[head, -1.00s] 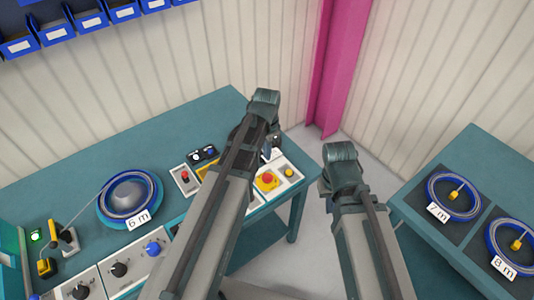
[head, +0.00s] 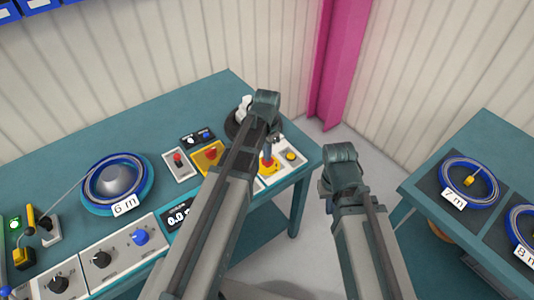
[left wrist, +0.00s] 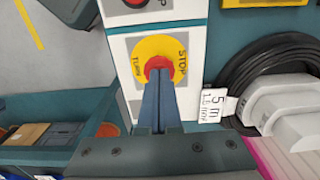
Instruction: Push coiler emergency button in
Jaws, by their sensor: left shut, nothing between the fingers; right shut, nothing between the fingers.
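The red emergency button (left wrist: 153,66) sits on a round yellow plate marked STOP and TURN (left wrist: 146,48), on a white panel. In the head view the yellow plate (head: 266,170) is on the bench's right part, partly covered. My left gripper (left wrist: 160,78) is shut and empty. Its fingertips are over the red button and hide part of it; I cannot tell whether they touch it. In the head view my left gripper (head: 268,154) points down at the button. My right gripper (head: 329,205) is shut, mostly hidden by its arm, over open floor right of the bench.
A 6 m blue coil (head: 115,183) lies left. A black 5 m cable coil (left wrist: 262,62) lies beside the panel. A second table (head: 484,135) holds reels.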

